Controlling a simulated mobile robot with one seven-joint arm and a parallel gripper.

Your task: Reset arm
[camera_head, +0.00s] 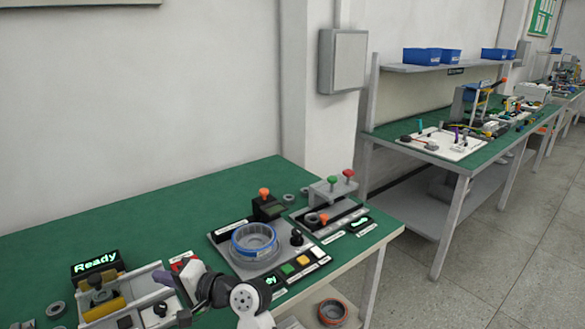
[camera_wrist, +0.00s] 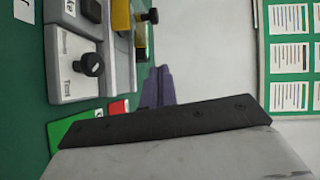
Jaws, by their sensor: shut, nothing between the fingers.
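My arm comes in at the bottom of the head view, over the front of the green bench. My gripper (camera_head: 160,277) points left, over the machine with the "Ready" display. In the wrist view the closed purple fingers (camera_wrist: 158,84) show beyond the dark edge of my wrist. They are shut with nothing between them. In the head view, my forearm hides part of the bench between the left machine (camera_head: 150,312) and the middle station.
The middle station (camera_head: 222,243) carries a round silver-blue housing (camera_head: 254,242) and coloured buttons. A press with green and red knobs (camera_head: 333,188) stands to its right. Small metal rings lie on the bench (camera_head: 150,222). An orange-rimmed ring (camera_head: 332,312) lies below. The back left of the bench is clear.

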